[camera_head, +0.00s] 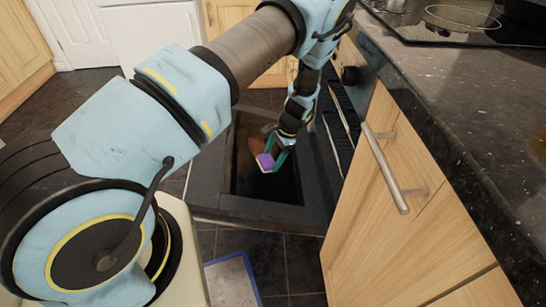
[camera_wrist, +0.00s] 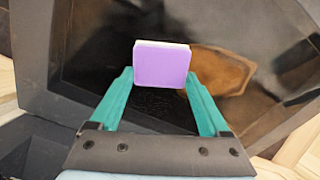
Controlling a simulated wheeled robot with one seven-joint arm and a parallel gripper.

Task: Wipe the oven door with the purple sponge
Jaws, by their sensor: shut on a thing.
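The purple sponge (camera_wrist: 162,68), with a pale layer along one edge, is held between the two teal fingers of my gripper (camera_wrist: 160,82). In the head view the sponge (camera_head: 265,161) shows small at the end of my gripper (camera_head: 272,152). The oven door (camera_head: 218,198) is folded down and open, with a dark glass panel (camera_head: 262,188) in a grey frame. My gripper is over the glass panel. A brown stain (camera_wrist: 220,78) shows on the glass behind the sponge in the wrist view. I cannot tell whether the sponge touches the glass.
A wooden cabinet (camera_head: 395,215) with a metal bar handle (camera_head: 383,172) stands right of the oven door. A dark granite counter (camera_head: 450,100) overhangs it, with a hob (camera_head: 460,18) behind. A blue-edged mat (camera_head: 230,280) lies on the tiled floor in front.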

